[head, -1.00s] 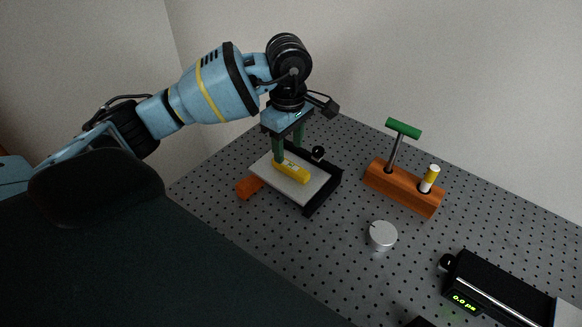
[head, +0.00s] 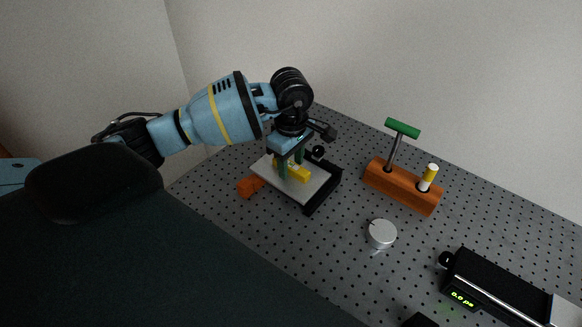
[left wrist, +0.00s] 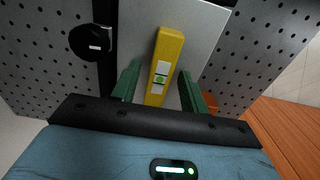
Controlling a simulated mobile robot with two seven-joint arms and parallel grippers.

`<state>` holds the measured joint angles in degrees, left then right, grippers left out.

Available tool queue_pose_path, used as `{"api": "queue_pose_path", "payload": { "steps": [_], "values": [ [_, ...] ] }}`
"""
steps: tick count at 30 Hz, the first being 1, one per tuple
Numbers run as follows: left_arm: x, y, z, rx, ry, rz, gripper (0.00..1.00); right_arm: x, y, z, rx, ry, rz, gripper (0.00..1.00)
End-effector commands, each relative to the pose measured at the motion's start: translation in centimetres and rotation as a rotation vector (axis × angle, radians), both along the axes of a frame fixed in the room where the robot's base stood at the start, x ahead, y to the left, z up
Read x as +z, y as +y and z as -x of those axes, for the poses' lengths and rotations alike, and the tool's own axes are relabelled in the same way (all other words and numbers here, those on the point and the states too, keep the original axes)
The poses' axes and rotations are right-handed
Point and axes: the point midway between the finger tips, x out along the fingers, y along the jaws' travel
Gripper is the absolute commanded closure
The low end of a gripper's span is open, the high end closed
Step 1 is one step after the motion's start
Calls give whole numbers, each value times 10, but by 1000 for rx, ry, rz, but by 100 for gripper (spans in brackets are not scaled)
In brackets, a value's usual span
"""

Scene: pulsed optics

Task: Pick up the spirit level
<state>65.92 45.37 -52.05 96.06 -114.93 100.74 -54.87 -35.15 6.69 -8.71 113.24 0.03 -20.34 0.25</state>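The yellow spirit level (head: 299,174) lies on a light grey plate (head: 313,189) set in a black-edged stage. My left gripper (head: 290,170) has come down over the level, with its green fingers on either side of it. In the left wrist view the level (left wrist: 167,62) runs between the two fingers (left wrist: 158,88), with a gap visible on each side, so the gripper is open. The level's green vial shows, and its near end is partly hidden by the gripper body. My right gripper is not in view.
A black knob (head: 318,152) stands at the stage's back edge, and an orange piece (head: 249,186) sits at its left. A wooden holder (head: 402,188) with a green-handled tool, a silver cylinder (head: 382,234) and a black device (head: 500,288) stand to the right on the perforated board.

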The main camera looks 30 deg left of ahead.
Motion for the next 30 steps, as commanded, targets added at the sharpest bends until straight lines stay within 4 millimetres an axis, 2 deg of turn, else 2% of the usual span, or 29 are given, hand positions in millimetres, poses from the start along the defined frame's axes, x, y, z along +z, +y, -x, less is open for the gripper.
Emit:
{"api": "queue_pose_path", "payload": {
  "steps": [1,9,10,20,25,29,30],
  "values": [
    [0,0,0,0,0,0,63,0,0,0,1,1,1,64],
    [0,0,0,0,0,0,98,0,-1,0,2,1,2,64],
    [1,0,0,0,0,0,100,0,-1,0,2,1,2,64],
    [4,0,0,-1,-1,1,100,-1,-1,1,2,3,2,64],
    [17,0,-1,-1,-2,0,100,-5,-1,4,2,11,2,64],
    [36,0,-1,-1,-3,0,100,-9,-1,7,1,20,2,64],
    [36,2,6,-1,2,-2,100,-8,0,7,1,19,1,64]
  ]
}}
